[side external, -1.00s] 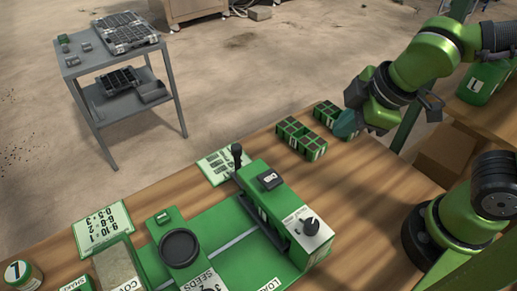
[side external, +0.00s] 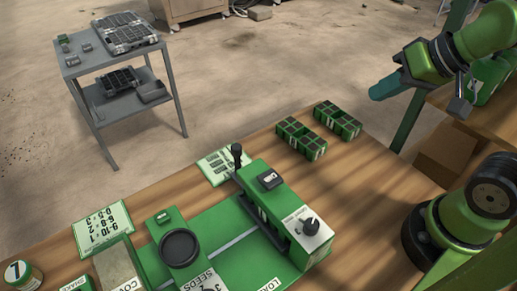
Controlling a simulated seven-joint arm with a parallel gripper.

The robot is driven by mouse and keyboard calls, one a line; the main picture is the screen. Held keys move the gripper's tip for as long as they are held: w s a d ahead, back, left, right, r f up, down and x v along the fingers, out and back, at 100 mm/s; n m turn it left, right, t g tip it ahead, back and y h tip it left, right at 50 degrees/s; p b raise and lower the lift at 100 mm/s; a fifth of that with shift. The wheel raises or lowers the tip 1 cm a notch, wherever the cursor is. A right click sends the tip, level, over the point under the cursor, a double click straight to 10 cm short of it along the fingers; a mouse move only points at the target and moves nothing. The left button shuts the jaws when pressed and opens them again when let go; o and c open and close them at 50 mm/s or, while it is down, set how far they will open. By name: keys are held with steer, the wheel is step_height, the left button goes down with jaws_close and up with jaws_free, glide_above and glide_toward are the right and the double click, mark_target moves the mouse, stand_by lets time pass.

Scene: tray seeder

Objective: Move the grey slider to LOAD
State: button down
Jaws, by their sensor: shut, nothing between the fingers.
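The green seeder machine (side external: 255,258) stands on the wooden table, with a thin grey rail (side external: 233,241) across its bed. A LOAD label (side external: 268,285) shows at its front right, cut by the bottom edge. I cannot clearly pick out the grey slider; it may be out of frame or hidden. My gripper (side external: 376,93) has teal fingers, shut and empty. It is raised at the upper right, well apart from the machine.
The machine has a black lever (side external: 237,156), a dark knob (side external: 311,226) and a round black cup (side external: 180,248). Two green cell trays (side external: 301,139) (side external: 338,120) lie behind it. A grey cart (side external: 125,75) stands on the floor.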

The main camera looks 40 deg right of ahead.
steer(key=c, duration=1.8)
jaws_free()
steer(key=shift+o, duration=1.3)
steer(key=shift+a+f, duration=0.2)
steer(key=o, duration=0.6)
steer(key=w+a+n+g, duration=0.2)
steer(key=w+a+n, duration=0.1)
steer(key=w+a, duration=0.1)
steer(key=shift+a+f+y, duration=0.2)
steer(key=shift+a+y, duration=0.2)
steer(key=n+g, duration=0.2)
steer(key=n, duration=0.8)
glide_above(237, 146)
steer(key=s+d, duration=0.4)
steer(key=s, duration=0.1)
steer(key=x, duration=1.5)
steer(key=shift+w+a+r, duration=0.1)
steer(key=shift+w+r, duration=0.1)
steer(key=shift+w, duration=0.1)
steer(key=shift+c, duration=0.4)
jaws_close()
